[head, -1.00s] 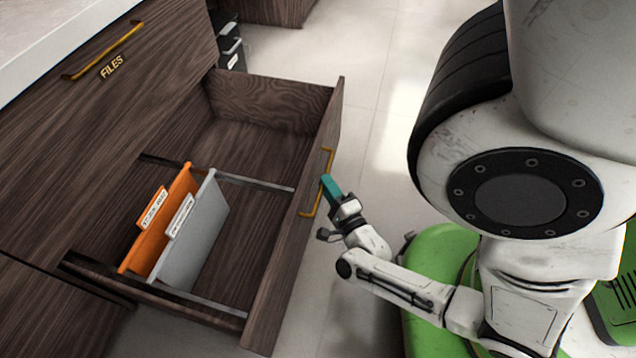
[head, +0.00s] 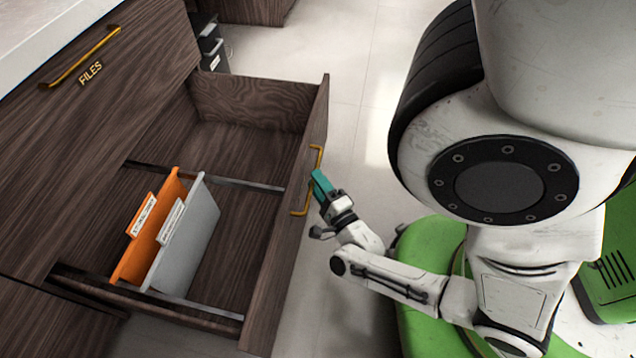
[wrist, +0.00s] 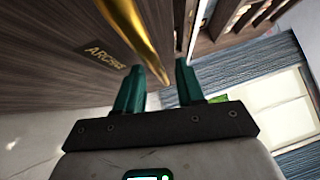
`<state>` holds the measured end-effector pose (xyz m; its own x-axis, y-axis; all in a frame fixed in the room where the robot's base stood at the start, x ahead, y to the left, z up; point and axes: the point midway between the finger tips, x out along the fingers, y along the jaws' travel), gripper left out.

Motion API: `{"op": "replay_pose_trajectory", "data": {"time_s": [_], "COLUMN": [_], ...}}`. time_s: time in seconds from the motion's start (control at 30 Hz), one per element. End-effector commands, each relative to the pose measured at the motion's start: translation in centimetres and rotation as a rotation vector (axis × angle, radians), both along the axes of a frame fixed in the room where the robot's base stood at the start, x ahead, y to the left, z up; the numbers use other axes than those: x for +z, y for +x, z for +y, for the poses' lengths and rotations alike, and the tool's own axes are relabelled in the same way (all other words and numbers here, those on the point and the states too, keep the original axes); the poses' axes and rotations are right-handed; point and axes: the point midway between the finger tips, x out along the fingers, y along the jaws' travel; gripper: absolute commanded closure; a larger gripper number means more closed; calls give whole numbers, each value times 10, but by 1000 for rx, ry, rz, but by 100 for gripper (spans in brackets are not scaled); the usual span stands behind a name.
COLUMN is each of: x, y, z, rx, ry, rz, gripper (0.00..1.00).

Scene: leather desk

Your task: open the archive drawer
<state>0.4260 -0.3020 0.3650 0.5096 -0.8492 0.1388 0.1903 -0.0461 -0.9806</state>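The archive drawer (head: 262,268) of the dark wood cabinet stands pulled far out in the head view. Inside are an orange folder (head: 133,258) and a grey folder (head: 188,252). Its gold handle (head: 300,212) is on the drawer front, and it also shows in the wrist view (wrist: 137,36), close to the "ARCHIVES" lettering, which is partly hidden. My gripper (head: 318,178) is at the handle, outside the drawer front. In the wrist view its teal fingers (wrist: 158,72) are apart, with the end of the gold bar showing between them. I cannot tell whether they touch it.
The closed "FILES" drawer (head: 150,75) with its own gold handle (head: 82,57) is above. Dark binders (head: 210,50) stand behind the cabinet. Clear pale floor (head: 340,70) lies beyond the drawer and around my green base.

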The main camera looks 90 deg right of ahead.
Motion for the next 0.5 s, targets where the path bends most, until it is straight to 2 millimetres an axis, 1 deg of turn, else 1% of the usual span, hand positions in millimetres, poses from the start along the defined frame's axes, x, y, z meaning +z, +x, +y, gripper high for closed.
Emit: {"op": "replay_pose_trajectory", "data": {"time_s": [0.17,0.27,0.5], "x": [-1,-3,-10], "y": [-6,-13,-37], "z": [8,21,61], "rx": [-1,0,0], "ry": [2,3,2], "rz": [3,4,4], "gripper": [62,62,62]}}
